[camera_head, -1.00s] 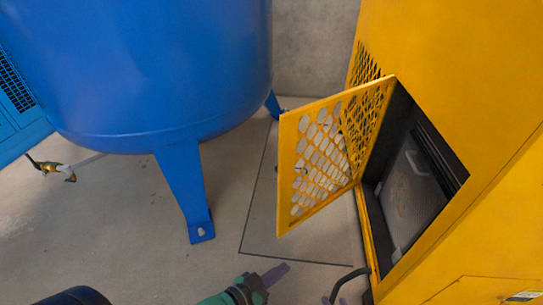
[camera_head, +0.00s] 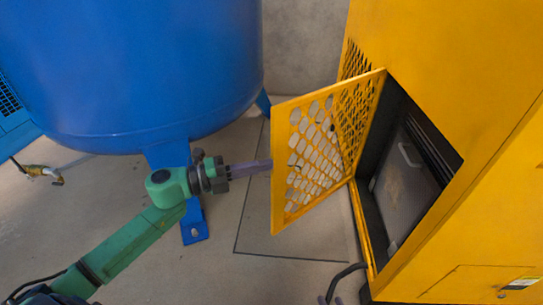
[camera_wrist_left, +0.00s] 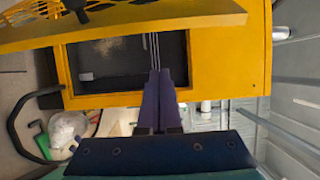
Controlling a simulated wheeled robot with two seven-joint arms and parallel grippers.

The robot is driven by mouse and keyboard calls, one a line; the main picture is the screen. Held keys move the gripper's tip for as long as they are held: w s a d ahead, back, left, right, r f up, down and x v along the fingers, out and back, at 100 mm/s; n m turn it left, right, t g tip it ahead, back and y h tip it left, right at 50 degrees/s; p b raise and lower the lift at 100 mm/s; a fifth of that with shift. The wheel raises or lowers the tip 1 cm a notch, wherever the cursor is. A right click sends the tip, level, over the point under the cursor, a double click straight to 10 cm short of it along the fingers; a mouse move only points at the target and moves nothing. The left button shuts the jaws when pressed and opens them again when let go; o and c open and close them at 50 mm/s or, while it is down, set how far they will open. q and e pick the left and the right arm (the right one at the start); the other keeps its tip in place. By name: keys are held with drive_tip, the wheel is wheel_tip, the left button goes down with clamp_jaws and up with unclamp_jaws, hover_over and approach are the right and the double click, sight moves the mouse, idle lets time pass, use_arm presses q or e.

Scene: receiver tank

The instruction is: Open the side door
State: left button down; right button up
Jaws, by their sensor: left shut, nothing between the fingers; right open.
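The side door (camera_head: 279,170) is a yellow framed panel with a diamond mesh. It stands swung out from the yellow cabinet (camera_head: 455,90), showing a dark opening (camera_head: 412,165). My left gripper (camera_head: 262,166) is shut and empty, its fingers level, with tips at the door's free edge in the head view. I cannot tell whether they touch it. In the left wrist view, the closed fingers (camera_wrist_left: 158,85) point toward the cabinet opening, below the door's edge (camera_wrist_left: 130,25).
A large blue tank (camera_head: 130,70) on legs stands left of the door, with one leg (camera_head: 194,228) behind my left arm. A black hose (camera_head: 345,272) curves at the cabinet's lower corner. The floor (camera_head: 290,270) between tank and cabinet is clear.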

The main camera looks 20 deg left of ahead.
sight(272, 153)
use_arm(q)
drive_tip(key=w, duration=0.1)
drive_tip(key=w+d+b, duration=0.1)
drive_tip(key=w, duration=0.1)
drive_tip(key=w+b, duration=0.1)
drive_tip(key=w, duration=0.1)
drive_tip(key=shift+d+f, duration=0.2)
drive_tip(key=shift+d, duration=0.05)
drive_tip(key=shift+w+a, duration=0.2)
drive_tip(key=shift+a, duration=0.1)
drive_tip(key=shift+r, duration=0.15)
drive_tip(key=shift+a, duration=0.1)
use_arm(e)
drive_tip(key=shift+w+f+t, duration=0.6)
drive_tip(key=shift+w+f, duration=0.05)
drive_tip(key=shift+w, duration=0.15)
